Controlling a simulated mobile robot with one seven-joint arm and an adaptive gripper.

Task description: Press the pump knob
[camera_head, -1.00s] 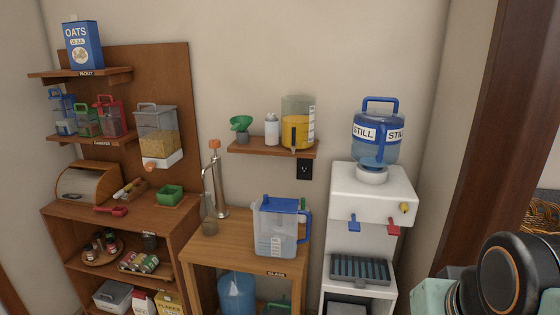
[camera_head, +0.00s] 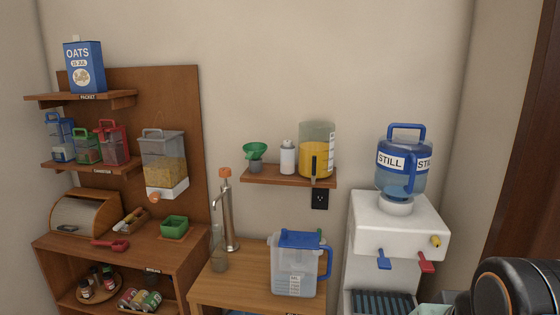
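The pump (camera_head: 229,215) is a slim upright metal column on the wooden side table (camera_head: 230,290), left of the water cooler. Its orange knob (camera_head: 224,173) sits on top, and a thin spout bends down on its left side. A clear cup-like vessel (camera_head: 219,250) stands at its foot below the spout. A clear pitcher with a blue lid (camera_head: 297,265) stands to the right of the pump. Only part of my arm shows at the lower right, far from the pump. My gripper is not in view, and nothing touches the knob.
A wall shelf (camera_head: 262,176) holds a green funnel, a white bottle and a yellow-filled jug, right of the knob. A white water cooler (camera_head: 400,226) with a blue bottle stands further right. A wooden cabinet (camera_head: 190,250) and grain dispenser (camera_head: 164,160) stand left. Space above the knob is clear.

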